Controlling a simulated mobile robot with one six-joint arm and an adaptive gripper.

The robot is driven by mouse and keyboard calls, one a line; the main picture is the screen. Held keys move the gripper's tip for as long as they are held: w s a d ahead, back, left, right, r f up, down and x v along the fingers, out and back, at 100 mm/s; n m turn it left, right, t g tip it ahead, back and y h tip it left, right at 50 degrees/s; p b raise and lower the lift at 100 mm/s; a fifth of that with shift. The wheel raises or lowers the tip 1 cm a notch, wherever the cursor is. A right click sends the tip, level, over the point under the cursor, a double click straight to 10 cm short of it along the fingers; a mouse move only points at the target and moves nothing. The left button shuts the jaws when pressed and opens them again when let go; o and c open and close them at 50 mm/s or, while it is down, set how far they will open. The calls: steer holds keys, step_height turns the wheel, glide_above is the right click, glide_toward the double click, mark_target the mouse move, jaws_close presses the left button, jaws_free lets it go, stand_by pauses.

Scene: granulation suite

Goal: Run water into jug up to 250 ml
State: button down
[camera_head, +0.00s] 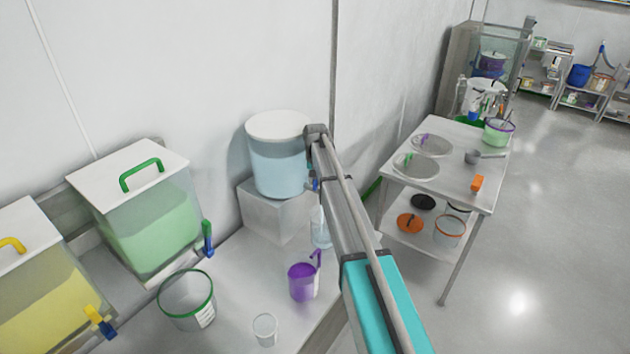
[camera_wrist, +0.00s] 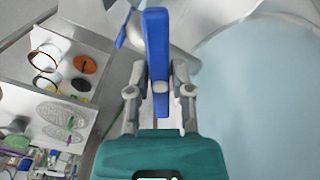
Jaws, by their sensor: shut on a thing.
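A clear tank with a white lid (camera_head: 278,155) holds pale blue water and stands on a white block. Its blue tap (camera_head: 315,185) is at the right side, partly behind my arm. In the wrist view my gripper (camera_wrist: 160,88) is shut on the blue tap handle (camera_wrist: 156,40), which stands upright between the fingers. The fingers are hidden behind my arm in the head view. A clear vessel with a bluish tint (camera_head: 320,228), probably the jug, stands below the tap, partly hidden by my arm. I cannot read its water level or see a stream.
A purple jug (camera_head: 303,282), a small clear cup (camera_head: 265,329) and a green-rimmed container (camera_head: 187,299) stand on the bench. Green (camera_head: 155,225) and yellow (camera_head: 45,290) liquid tanks are at left. A steel table (camera_head: 458,180) with sieves stands right; the floor beyond is clear.

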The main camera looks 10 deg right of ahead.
steer(key=shift+m, duration=3.3)
steer(key=c, duration=0.5)
jaws_free()
steer(key=shift+n, duration=0.4)
